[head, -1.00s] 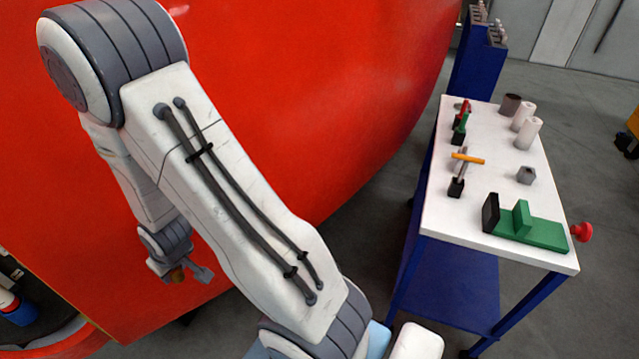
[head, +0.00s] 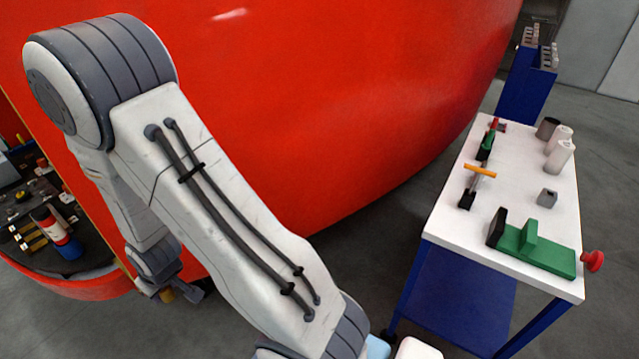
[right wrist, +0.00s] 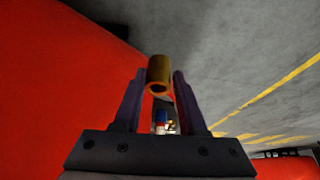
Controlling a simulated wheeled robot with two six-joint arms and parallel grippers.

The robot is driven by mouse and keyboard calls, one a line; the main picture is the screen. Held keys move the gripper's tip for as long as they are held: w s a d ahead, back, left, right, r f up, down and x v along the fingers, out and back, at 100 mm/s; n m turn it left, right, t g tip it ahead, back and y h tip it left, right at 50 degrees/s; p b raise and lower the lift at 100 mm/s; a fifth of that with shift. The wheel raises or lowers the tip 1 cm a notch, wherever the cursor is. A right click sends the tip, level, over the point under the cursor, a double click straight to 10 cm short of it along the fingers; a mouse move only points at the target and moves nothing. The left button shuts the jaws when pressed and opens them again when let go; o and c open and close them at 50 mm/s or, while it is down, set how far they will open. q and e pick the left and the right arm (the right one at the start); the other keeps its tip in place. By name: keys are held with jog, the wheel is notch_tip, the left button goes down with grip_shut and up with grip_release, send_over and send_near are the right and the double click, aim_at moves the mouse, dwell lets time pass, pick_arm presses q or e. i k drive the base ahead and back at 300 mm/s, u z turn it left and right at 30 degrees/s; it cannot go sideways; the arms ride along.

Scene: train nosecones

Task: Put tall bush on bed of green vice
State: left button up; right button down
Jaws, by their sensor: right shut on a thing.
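A brass-coloured hollow bush (right wrist: 159,75) is held between the fingertips of my right gripper (right wrist: 158,84). Its open end faces the wrist camera. In the head view my right gripper (head: 180,294) hangs at the lower left, in front of the red nosecone, with the small bush (head: 167,295) at its tips. The green vice (head: 548,259) lies at the near end of the white-topped table, far to the right of the gripper. It has a black jaw face at its left, an upright green jaw and a red knob at its right. My left gripper is out of view.
The white table top (head: 470,240) also carries an orange-handled tool (head: 480,171), a grey nut-like block (head: 547,198), white cylinders (head: 559,157) and a dark cup (head: 547,128). The big red nosecone (head: 330,100) fills the middle. A dark tray (head: 95,240) with parts is at left.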

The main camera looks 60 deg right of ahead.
aim_at(509, 236)
jog(key=u, duration=0.05)
jog(key=k, duration=0.95)
jog(key=z, duration=1.4)
